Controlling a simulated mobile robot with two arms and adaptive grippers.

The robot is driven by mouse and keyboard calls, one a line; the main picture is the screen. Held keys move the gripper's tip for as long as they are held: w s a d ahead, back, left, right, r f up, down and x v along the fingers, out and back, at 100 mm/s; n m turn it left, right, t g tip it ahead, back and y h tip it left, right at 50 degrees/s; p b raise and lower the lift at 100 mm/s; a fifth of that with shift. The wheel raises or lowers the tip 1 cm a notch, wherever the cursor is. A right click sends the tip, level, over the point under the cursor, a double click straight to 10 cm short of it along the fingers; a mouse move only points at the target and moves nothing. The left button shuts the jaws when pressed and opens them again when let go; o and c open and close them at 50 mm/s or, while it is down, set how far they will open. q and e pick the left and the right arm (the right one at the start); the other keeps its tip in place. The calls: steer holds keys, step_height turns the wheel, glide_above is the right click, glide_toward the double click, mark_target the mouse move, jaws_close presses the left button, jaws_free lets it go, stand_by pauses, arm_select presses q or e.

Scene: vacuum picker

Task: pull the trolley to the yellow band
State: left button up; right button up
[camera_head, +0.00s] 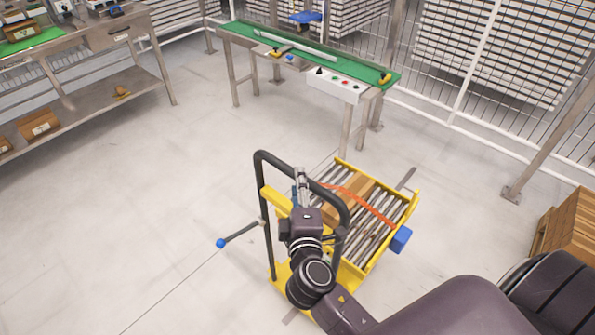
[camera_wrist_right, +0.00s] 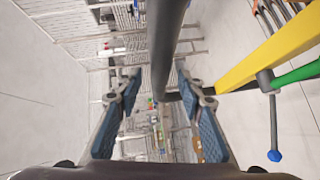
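The trolley (camera_head: 408,215) has a yellow frame, a grey roller bed and a black looped handle (camera_head: 258,190). A cardboard box (camera_head: 350,198) lies on its rollers under an orange strap. My right gripper (camera_head: 302,182) is at the handle loop, above the trolley. In the right wrist view its blue-padded fingers (camera_wrist_right: 157,85) are spread apart. The dark handle bar (camera_wrist_right: 165,45) shows in the gap between them; I cannot tell how deep it sits. No contact is visible. My left gripper is not in view. I see no yellow band on the floor.
A green-topped conveyor table (camera_head: 240,28) with a control box (camera_head: 337,86) stands behind the trolley. A metal workbench (camera_head: 118,30) is at upper left, a wooden crate (camera_head: 572,228) at right. A blue-knobbed lever (camera_head: 221,243) sticks out left of the trolley. The left floor is clear.

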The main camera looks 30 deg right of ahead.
steer(key=x, duration=0.2)
steer(key=shift+w+d, duration=0.15)
steer(key=shift+w, duration=0.15)
steer(key=shift+w+d+f, duration=0.1)
steer(key=shift+w+d, duration=0.05)
steer(key=shift+w, duration=0.15)
steer(key=shift+w+p, duration=0.15)
steer(key=shift+p, duration=0.15)
jaws_close()
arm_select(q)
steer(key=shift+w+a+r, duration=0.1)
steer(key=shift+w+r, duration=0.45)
